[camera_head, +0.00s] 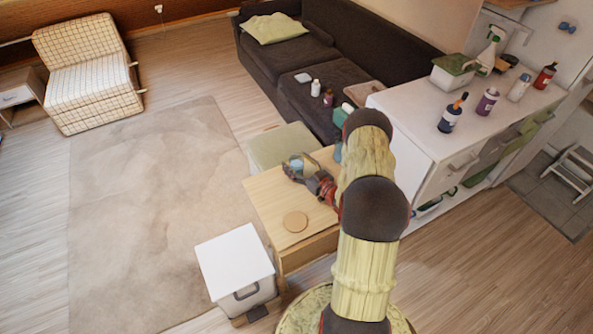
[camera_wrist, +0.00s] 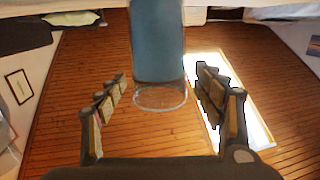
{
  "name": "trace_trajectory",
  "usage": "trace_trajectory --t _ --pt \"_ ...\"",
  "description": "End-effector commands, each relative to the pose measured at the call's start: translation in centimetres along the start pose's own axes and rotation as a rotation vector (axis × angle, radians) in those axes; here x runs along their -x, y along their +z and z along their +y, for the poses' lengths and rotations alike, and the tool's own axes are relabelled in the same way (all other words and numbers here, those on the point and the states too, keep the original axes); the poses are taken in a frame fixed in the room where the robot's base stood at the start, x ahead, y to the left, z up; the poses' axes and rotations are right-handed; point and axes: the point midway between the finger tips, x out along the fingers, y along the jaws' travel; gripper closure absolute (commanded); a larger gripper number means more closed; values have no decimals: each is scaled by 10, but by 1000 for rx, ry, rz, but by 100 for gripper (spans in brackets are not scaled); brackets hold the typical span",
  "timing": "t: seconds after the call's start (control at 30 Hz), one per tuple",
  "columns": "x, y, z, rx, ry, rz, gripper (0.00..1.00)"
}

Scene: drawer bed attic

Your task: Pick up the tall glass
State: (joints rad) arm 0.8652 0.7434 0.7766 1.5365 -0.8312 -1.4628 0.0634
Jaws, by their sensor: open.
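The tall glass (camera_wrist: 157,45) is a blue cylinder with a clear, ring-shaped end, centred between my finger pads in the wrist view. Its other end runs out of the top of that view. In the head view the glass (camera_head: 297,164) shows as a small bluish shape at my gripper, above the wooden table (camera_head: 262,192), partly hidden by the fingers. My gripper (camera_head: 297,166) is open, its fingers on either side of the glass. In the wrist view my gripper (camera_wrist: 160,85) shows a gap between each finger and the glass.
A round coaster (camera_head: 295,222) lies on the table. A white lidded bin (camera_head: 234,262) stands in front, a green stool (camera_head: 280,146) behind. The dark sofa (camera_head: 300,62) and the white counter (camera_head: 425,115) with several bottles lie beyond. The rug (camera_head: 140,210) is clear.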

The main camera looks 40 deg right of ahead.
Motion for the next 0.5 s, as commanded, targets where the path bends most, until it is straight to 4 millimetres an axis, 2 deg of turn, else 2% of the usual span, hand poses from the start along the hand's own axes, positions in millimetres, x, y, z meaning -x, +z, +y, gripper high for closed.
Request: trace_trajectory --t 0.2,0.5 --pt "-1 -1 0 0 1 0 33" --pt "0 -1 0 0 1 0 50"
